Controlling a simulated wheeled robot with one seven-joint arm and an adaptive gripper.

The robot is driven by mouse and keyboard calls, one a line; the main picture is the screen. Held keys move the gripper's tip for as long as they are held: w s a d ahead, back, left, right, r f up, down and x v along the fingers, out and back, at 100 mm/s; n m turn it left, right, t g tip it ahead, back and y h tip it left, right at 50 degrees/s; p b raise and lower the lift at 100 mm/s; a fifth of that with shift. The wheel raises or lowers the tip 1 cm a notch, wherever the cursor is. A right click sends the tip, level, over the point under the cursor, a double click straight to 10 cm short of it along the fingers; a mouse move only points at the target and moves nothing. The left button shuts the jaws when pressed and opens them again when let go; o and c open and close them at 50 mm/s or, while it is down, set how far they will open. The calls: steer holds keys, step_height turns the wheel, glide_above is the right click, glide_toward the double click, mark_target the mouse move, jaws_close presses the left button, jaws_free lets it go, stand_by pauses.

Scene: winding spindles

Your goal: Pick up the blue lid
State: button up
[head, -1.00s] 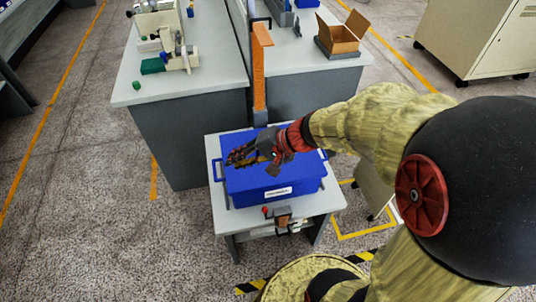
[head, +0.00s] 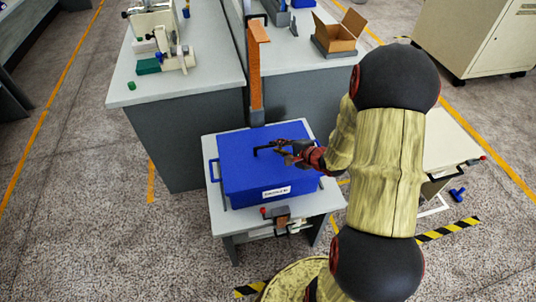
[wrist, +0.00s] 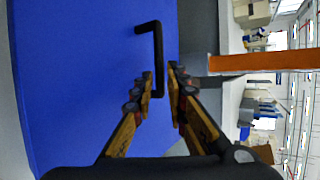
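The blue lid (head: 240,150) lies flat on top of a blue box (head: 262,192) with a white label on its front. A black bar handle (wrist: 157,50) stands on the lid; it also shows in the head view (head: 263,148). My gripper (head: 283,151) is low over the right part of the lid, at the handle's right end. In the wrist view my gripper's fingers (wrist: 161,75) are apart, with the near end of the handle showing between them. I cannot tell whether they touch it.
The box stands on a small grey table (head: 222,215) with a red-knobbed clamp-like part at its front. An orange upright post (head: 256,80) stands just behind the box. A workbench (head: 180,95) is behind left, and an open cardboard box (head: 340,38) stands behind right.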

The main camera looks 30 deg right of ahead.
mark_target(268, 150)
steer(key=b+x, duration=0.1)
steer(key=x, duration=0.3)
steer(key=shift+f, duration=0.1)
steer(key=shift+c, duration=1.2)
jaws_close()
